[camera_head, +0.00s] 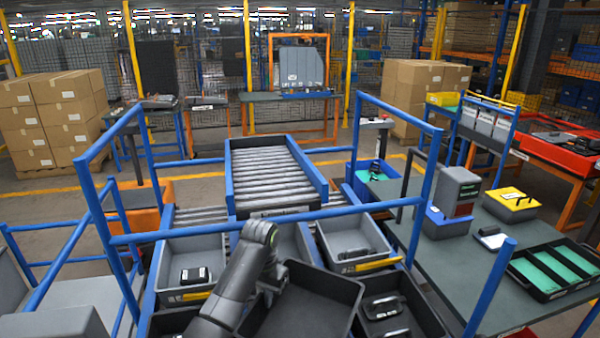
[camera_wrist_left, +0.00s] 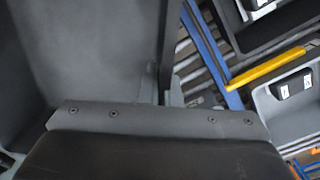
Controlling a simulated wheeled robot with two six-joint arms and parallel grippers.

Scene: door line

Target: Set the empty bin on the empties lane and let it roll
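An empty dark grey bin (camera_head: 318,298) is at the bottom centre of the head view, tilted, with its bare inside showing. My left gripper (camera_head: 275,277) is at the bin's left edge and appears shut on its wall. In the left wrist view, the bin's bare grey inside (camera_wrist_left: 90,50) fills the upper left, with its wall between the fingers of my left gripper (camera_wrist_left: 165,90). A roller lane (camera_head: 275,170) with blue side rails rises beyond the blue frame, with a label at its near end. My right gripper is not in view.
Grey bins with small dark items stand left (camera_head: 190,262) and right (camera_head: 352,242) of the held bin. A blue frame (camera_head: 260,232) crosses in front of the lane. A workbench (camera_head: 480,260) stands at right. The lane's rollers are bare.

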